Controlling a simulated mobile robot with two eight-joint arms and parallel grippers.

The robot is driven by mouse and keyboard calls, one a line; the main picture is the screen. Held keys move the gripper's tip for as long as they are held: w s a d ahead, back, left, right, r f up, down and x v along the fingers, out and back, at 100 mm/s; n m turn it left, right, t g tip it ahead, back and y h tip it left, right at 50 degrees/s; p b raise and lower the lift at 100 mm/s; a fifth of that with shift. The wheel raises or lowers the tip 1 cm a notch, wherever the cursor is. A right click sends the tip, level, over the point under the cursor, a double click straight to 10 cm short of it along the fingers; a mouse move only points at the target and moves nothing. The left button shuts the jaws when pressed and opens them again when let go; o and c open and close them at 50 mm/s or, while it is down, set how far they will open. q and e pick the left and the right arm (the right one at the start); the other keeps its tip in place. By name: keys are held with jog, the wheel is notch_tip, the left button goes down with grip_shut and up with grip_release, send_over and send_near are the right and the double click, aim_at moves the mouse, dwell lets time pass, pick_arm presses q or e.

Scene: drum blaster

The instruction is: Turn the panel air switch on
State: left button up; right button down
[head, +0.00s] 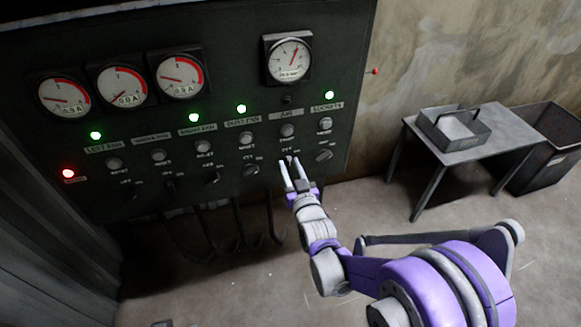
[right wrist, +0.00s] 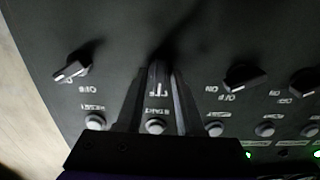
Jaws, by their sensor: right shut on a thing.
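The dark control panel (head: 225,60) fills the upper left of the head view. My right gripper (head: 292,168) is at the switch below that button. In the right wrist view its two fingers (right wrist: 158,85) stand on either side of the dark air switch knob (right wrist: 158,72) and are shut on it. The fingers hide much of the knob, so its exact angle is hard to tell. My left gripper is not in view.
Neighbouring rotary switches sit on both sides, one at the right (head: 323,155) and one at the left (head: 250,170). Several green lamps (head: 329,95) and a red lamp (head: 68,173) are lit. A small table (head: 465,155) with a tray (head: 428,125) and a dark bin (head: 545,160) stand at right.

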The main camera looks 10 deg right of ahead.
jog(key=m, duration=0.5)
jog(key=shift+d+f+m+b, duration=0.1)
jog(key=shift+d+m+b, duration=0.05)
jog(key=shift+m+b, duration=0.25)
jog(key=m, duration=0.5)
jog(key=shift+m, duration=0.4)
jog(key=shift+b, duration=0.3)
jog(key=c, duration=0.8)
grip_release()
jog(key=shift+c, duration=0.2)
jog(key=shift+s, duration=0.1)
